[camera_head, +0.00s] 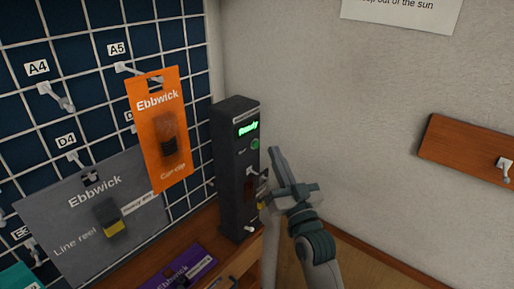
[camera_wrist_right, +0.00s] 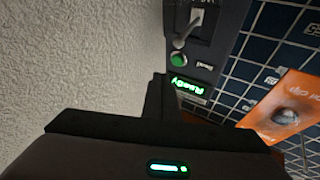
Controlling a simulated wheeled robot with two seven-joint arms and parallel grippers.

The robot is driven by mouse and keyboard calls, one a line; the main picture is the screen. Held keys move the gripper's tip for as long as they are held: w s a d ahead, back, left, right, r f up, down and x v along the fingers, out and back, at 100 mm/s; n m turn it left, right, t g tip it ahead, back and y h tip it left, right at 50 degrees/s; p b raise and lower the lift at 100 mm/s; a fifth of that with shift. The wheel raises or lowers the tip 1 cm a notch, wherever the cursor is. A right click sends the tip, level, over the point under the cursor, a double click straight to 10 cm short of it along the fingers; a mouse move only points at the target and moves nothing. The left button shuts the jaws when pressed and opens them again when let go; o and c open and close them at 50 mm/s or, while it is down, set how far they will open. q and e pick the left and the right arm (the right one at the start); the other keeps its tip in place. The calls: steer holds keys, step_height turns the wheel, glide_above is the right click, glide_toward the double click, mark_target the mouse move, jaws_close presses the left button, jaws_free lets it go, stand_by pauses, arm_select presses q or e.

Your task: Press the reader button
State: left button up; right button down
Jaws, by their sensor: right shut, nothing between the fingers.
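The reader (camera_head: 232,175) is an upright dark box with a lit green "Ready" display (camera_head: 248,129). Its round green button (camera_head: 255,144) sits just below the display. In the right wrist view the button (camera_wrist_right: 179,60) and the display (camera_wrist_right: 188,88) appear turned over, with a lever-like part (camera_wrist_right: 188,28) beyond the button. My right gripper (camera_head: 273,152) is shut and empty, just right of the button in the head view. In the right wrist view its dark tip (camera_wrist_right: 158,82) is close to the button; I cannot tell whether they touch. My left gripper is not in view.
A blue grid panel (camera_head: 95,70) with labelled hooks stands left of the reader. An orange Ebbwick card (camera_head: 160,105) and a grey Line reel card (camera_head: 70,220) hang there. A purple package (camera_head: 180,270) lies below.

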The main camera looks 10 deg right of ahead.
mark_target(256, 145)
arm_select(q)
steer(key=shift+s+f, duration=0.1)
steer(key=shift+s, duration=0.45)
arm_select(e)
steer(key=shift+w+a, duration=0.7)
steer(key=shift+w, duration=0.15)
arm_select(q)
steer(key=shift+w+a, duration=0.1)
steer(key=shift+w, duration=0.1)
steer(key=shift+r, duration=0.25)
arm_select(e)
steer(key=shift+w+a, duration=0.55)
steer(key=shift+w, duration=0.1)
stand_by(1.7)
arm_select(q)
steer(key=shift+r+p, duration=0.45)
steer(key=shift+p, duration=0.2)
arm_select(e)
steer(key=shift+s+d, duration=0.55)
steer(key=shift+s, duration=0.15)
